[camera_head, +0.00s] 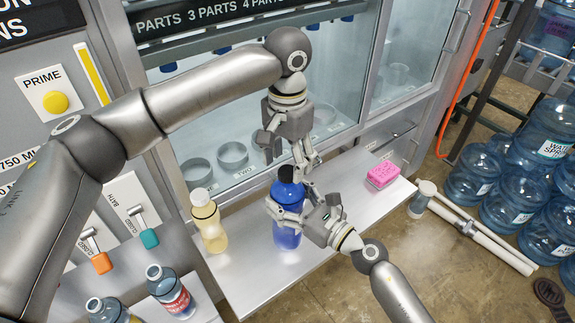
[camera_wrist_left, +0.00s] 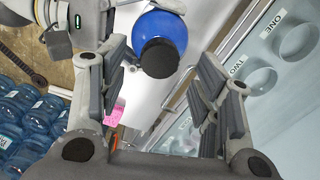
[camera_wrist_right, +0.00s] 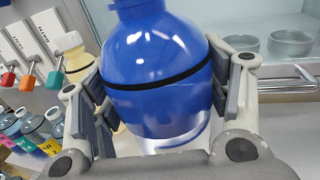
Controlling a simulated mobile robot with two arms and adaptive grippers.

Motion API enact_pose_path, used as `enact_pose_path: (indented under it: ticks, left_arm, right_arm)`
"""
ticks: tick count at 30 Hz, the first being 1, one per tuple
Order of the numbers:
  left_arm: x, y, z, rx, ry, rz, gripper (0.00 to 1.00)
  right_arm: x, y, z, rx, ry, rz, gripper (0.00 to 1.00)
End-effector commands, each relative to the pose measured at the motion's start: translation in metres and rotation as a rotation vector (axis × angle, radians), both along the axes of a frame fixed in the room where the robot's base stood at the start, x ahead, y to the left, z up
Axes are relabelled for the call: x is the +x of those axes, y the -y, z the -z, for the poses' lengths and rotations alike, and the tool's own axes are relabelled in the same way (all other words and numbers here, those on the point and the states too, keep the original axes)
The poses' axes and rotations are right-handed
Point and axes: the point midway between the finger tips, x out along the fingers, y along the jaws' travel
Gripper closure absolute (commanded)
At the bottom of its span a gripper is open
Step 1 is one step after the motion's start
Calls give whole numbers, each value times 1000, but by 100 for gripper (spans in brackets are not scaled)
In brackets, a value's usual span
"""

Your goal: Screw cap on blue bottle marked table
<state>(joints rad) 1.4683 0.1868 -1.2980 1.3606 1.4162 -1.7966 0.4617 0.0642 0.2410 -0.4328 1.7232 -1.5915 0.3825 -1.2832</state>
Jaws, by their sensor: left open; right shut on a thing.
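The blue bottle (camera_head: 287,213) stands upright on the metal shelf table (camera_head: 255,274). Its black cap (camera_head: 286,174) sits on its top; the cap also shows in the left wrist view (camera_wrist_left: 161,58). I cannot tell how tightly the cap sits. My right gripper (camera_head: 296,207) is shut around the upper body of the blue bottle (camera_wrist_right: 158,75), with a finger on each side. My left gripper (camera_head: 292,160) points down just above the cap with its fingers open. In the left wrist view the cap lies ahead between the fingers, apart from them.
A cream bottle (camera_head: 209,222) stands left of the blue bottle. A pink sponge (camera_head: 383,175) lies at the table's right end. A glass cabinet (camera_head: 235,125) with round holders stands close behind. Small bottles (camera_head: 172,292) are at lower left. Water jugs (camera_head: 510,204) stand at right.

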Motion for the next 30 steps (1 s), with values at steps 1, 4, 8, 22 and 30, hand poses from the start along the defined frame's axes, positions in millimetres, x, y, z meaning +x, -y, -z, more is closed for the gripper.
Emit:
enact_pose_path:
  ticks: [1,4,8,22,30]
  left_arm:
    - [0,1,-12,-3,4,1,42]
    - [0,1,-35,-3,2,2,42]
    - [1,1,-61,-2,2,0,42]
    - [0,0,-96,0,-1,1,42]
    - [0,0,-96,-1,-1,1,42]
  right_arm:
    - [0,0,0,-1,-1,0,97]
    - [0,0,0,-1,-1,0,97]
    - [0,0,1,-1,-1,0,97]
    - [0,0,0,-1,-1,0,97]
    - [0,0,0,-1,-1,0,12]
